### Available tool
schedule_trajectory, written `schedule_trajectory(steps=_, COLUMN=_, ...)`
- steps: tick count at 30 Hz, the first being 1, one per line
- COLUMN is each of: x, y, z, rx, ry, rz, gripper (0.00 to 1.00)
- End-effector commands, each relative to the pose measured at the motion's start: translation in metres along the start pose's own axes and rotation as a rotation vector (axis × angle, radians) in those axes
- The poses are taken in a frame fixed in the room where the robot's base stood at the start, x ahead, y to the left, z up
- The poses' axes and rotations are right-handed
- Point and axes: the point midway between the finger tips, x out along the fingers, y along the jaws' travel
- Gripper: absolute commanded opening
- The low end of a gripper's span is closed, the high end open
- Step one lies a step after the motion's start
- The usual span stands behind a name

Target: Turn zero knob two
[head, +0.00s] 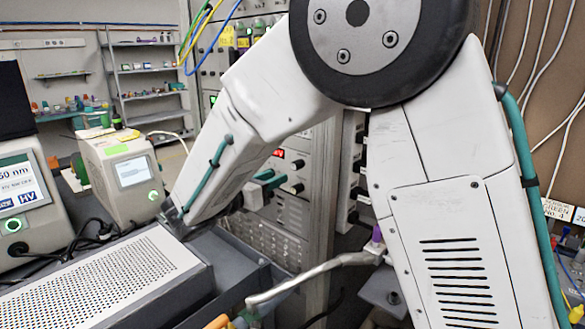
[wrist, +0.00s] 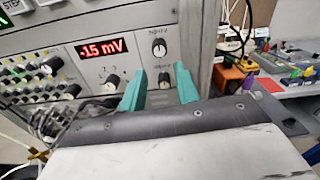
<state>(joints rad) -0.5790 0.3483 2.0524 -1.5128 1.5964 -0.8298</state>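In the wrist view, a grey instrument panel (wrist: 130,50) has a red display (wrist: 100,47) reading about -1.5 mV. An upper black knob (wrist: 158,47) sits right of the display. A lower knob (wrist: 163,78) shows between the teal fingertips of my gripper (wrist: 162,72), and another knob (wrist: 112,82) lies left of the left finger. The labels are too small to read surely, so I cannot tell which is zero knob two. My gripper is open with a gap around the lower knob; contact cannot be seen. In the head view, my gripper (head: 268,180) is close to the panel.
More small knobs (wrist: 40,75) crowd the panel's left. In the head view, a perforated grey box (head: 100,275) lies below my arm. A white instrument (head: 125,175) stands left, and cables (head: 545,60) hang on the right wall. A cluttered bench (wrist: 285,75) is at right in the wrist view.

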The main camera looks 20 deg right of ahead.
Motion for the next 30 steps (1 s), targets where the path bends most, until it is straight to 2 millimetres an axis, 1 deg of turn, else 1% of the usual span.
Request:
schedule_trajectory(steps=1, x=0.000, y=0.001, z=0.004, rx=-0.031, ry=-0.021, rz=0.006, gripper=0.32)
schedule_trajectory(steps=5, x=0.008, y=-0.001, z=0.005, rx=-0.068, ry=-0.024, rz=-0.001, gripper=0.32)
schedule_trajectory(steps=8, x=0.021, y=-0.001, z=0.005, rx=-0.068, ry=-0.022, rz=-0.004, gripper=0.32)
schedule_trajectory(steps=15, x=0.060, y=-0.002, z=0.005, rx=-0.067, ry=-0.020, rz=-0.004, gripper=0.32)
schedule_trajectory(steps=18, x=0.071, y=-0.001, z=0.006, rx=-0.066, ry=-0.021, rz=-0.003, gripper=0.32)
schedule_trajectory(steps=22, x=0.078, y=-0.001, z=0.006, rx=-0.066, ry=-0.020, rz=-0.002, gripper=0.32)
schedule_trajectory(steps=29, x=0.079, y=-0.001, z=0.006, rx=-0.065, ry=-0.020, rz=-0.001, gripper=0.32)
schedule_trajectory(steps=30, x=0.079, y=-0.001, z=0.006, rx=-0.065, ry=-0.020, rz=-0.001, gripper=0.29)
